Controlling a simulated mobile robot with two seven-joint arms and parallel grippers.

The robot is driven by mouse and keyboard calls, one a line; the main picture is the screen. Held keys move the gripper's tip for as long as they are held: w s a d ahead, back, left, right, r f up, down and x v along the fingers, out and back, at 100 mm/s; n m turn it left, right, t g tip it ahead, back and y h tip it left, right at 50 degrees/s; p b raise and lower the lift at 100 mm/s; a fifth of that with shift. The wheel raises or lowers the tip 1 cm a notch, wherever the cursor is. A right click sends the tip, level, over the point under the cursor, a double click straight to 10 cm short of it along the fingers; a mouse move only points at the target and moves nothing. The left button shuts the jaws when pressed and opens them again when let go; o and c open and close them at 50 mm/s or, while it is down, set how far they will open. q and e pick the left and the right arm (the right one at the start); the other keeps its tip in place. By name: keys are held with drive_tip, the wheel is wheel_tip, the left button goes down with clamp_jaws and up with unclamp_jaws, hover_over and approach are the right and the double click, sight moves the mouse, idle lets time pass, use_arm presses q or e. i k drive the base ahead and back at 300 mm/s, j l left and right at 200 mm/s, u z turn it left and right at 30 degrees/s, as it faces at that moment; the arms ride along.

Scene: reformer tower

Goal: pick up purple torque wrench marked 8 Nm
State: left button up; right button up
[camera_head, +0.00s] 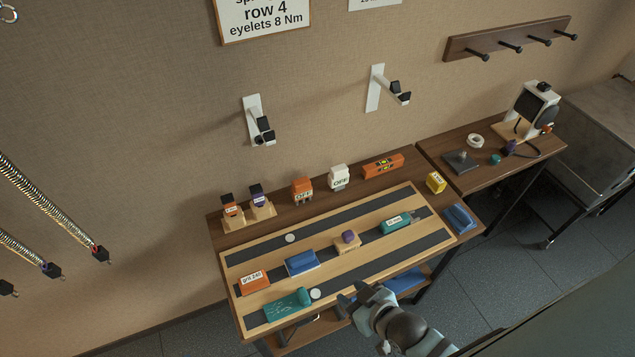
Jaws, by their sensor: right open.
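A small torque wrench with a purple body and a black top (258,197) stands upright in a light wooden holder at the back left of the workbench. Its label is too small to read. An orange torque wrench (229,206) stands in a similar holder just left of it. My right gripper (351,297) is open and empty at the bench's front edge, well to the right of and nearer than the purple wrench. My left gripper is not in view.
Orange and white OFF-marked blocks stand right of the wrenches. Two wall brackets (259,125) project above the bench.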

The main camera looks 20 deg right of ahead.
sight(256, 190)
drive_tip(key=z, duration=0.25)
drive_tip(key=j, duration=0.65)
drive_tip(key=i+j, duration=0.1)
drive_tip(key=j, duration=0.55)
drive_tip(key=i+j, duration=0.25)
drive_tip(key=i+j+u, duration=0.1)
drive_tip(key=i+j, duration=0.15)
drive_tip(key=j, duration=0.25)
